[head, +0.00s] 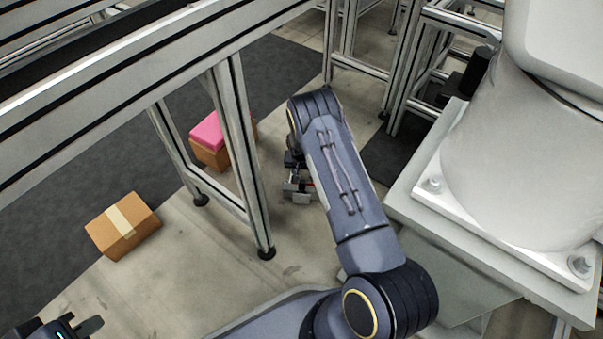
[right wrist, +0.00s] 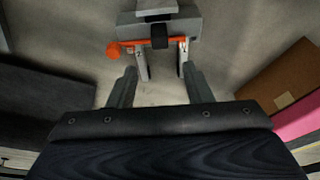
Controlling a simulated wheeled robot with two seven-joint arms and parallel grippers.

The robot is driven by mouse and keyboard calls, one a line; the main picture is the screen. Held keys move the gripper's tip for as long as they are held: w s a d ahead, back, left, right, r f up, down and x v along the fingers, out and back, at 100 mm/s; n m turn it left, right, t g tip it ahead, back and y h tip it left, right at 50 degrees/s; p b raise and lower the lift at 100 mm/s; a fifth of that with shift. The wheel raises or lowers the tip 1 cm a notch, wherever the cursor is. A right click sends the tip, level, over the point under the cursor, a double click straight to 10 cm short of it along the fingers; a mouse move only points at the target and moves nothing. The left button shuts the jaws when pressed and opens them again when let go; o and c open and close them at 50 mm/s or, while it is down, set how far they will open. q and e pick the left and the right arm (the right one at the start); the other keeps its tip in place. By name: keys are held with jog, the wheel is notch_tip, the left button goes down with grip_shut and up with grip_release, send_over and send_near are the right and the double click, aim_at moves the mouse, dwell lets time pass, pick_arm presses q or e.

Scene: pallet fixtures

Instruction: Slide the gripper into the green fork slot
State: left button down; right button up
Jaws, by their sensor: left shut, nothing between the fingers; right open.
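No green slot can be made out in either view. My right gripper (right wrist: 159,76) is open, with its two dark fingers apart and nothing between them. Beyond the fingertips in the right wrist view is a grey fixture (right wrist: 187,27) with an orange bar, a round orange knob at its left end and two pale prongs. I cannot tell whether the fingers touch the prongs. In the head view my right arm partly hides a small grey piece (head: 297,190) with a bit of red. My left gripper (head: 88,325) is shut and empty at the bottom left, partly cut off.
A metal frame (head: 240,140) stands left of my right arm. Behind it is a cardboard box with a pink top (head: 209,133). Another cardboard box (head: 123,226) sits on the floor at left. A large white machine on a grey pedestal (head: 440,205) fills the right.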

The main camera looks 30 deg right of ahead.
aim_at(302, 181)
jog(key=b+x, duration=0.1)
jog(key=x, duration=0.1)
jog(key=b+x, duration=0.1)
jog(key=x, duration=0.1)
jog(key=b+x, duration=0.2)
jog(key=x, duration=0.1)
jog(key=shift+s+a, duration=0.2)
jog(key=shift+s, duration=0.1)
jog(key=shift+x, duration=1.95)
jog(key=shift+r, duration=0.1)
jog(key=shift+c, duration=0.2)
grip_shut()
jog(key=shift+w+d+r, duration=0.1)
jog(key=shift+r, duration=0.15)
jog(key=shift+w+r+p, duration=0.1)
jog(key=shift+r+p, duration=2.3)
jog(key=shift+r, duration=1.75)
